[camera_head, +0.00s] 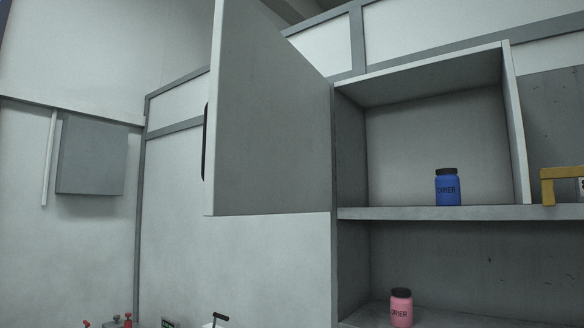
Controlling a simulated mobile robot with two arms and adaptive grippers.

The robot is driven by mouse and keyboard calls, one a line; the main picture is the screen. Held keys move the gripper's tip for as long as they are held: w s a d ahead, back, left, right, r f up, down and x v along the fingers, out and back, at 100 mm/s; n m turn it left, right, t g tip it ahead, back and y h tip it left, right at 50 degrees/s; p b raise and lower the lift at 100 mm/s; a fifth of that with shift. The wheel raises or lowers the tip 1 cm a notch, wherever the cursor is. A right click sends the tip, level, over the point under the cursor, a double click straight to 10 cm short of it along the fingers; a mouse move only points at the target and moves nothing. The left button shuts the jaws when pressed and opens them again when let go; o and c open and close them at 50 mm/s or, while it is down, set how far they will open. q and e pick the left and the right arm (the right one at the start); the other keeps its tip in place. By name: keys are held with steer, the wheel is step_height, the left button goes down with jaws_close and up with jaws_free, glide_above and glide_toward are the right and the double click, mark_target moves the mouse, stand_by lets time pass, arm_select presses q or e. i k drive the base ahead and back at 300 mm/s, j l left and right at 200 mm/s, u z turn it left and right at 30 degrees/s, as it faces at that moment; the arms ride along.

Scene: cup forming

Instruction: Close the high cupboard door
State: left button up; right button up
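The high cupboard (516,130) is on the right, with its upper compartment exposed. Its grey door (268,125) stands wide open, swung out on the left side of the cupboard and towards me. A dark handle (206,142) shows at the door's outer left edge, seen nearly edge-on and partly hidden behind the door. Neither of my grippers shows in the head view.
A blue jar (448,188) stands on the upper shelf (400,213), and a pink jar (401,308) on the shelf below. A yellow object (560,186) sits at the right edge. A grey wall box (92,157) hangs at left.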

mark_target(266, 145)
steer(key=i+j+z, duration=0.1)
steer(key=j+z, duration=0.25)
steer(key=j, duration=0.35)
steer(key=j+z, duration=0.35)
steer(key=j, duration=0.35)
steer(key=j+z, duration=0.35)
steer(key=j, duration=0.35)
